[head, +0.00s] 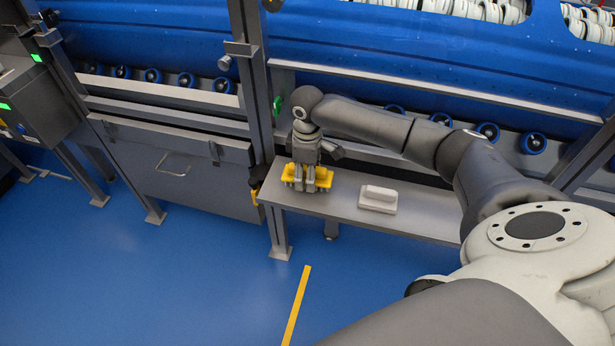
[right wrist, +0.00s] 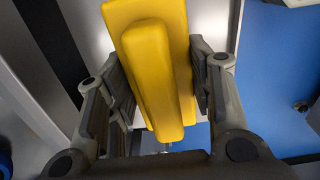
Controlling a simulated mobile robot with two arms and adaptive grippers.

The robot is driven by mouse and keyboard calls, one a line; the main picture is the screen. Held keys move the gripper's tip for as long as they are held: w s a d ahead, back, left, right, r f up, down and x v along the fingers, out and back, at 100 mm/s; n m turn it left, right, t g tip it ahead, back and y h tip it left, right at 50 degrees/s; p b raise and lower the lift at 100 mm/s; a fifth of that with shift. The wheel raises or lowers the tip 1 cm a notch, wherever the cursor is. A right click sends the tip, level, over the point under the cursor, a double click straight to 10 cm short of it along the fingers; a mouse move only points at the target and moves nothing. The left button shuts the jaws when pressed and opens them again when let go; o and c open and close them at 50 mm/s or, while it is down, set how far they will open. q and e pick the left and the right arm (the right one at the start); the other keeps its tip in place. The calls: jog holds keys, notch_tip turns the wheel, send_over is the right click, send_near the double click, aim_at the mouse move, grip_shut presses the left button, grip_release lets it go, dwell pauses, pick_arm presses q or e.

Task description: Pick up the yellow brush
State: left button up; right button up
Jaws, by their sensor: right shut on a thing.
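The yellow brush (head: 322,174) is at the left end of the grey shelf (head: 345,207) in the head view. My right gripper (head: 309,182) is over it, pointing down, with its fingers on the brush. In the right wrist view the yellow brush (right wrist: 160,70) lies between the two fingers of my right gripper (right wrist: 165,95), which are shut on it. The head view does not clearly show whether the brush touches the shelf. My left gripper is not in view.
A white brush-shaped block (head: 378,199) lies on the shelf to the right of the yellow brush. A grey upright post (head: 258,100) stands close at the left. A blue tub (head: 420,60) is behind. Blue floor (head: 190,270) is open in front.

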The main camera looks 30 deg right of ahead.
aim_at(323, 174)
jog(key=s+r, duration=0.1)
jog(key=r, duration=0.1)
jog(key=s+d+r, duration=0.1)
jog(key=r, duration=0.1)
jog(key=s+d+r, duration=0.1)
jog(key=s+r, duration=0.1)
jog(key=r, duration=0.1)
jog(key=s+d+r, duration=0.3)
jog(key=s+r, duration=0.1)
jog(key=s, duration=0.4)
jog(key=shift+s+d+r, duration=0.3)
jog(key=shift+s+r, duration=0.05)
jog(key=shift+s, duration=0.05)
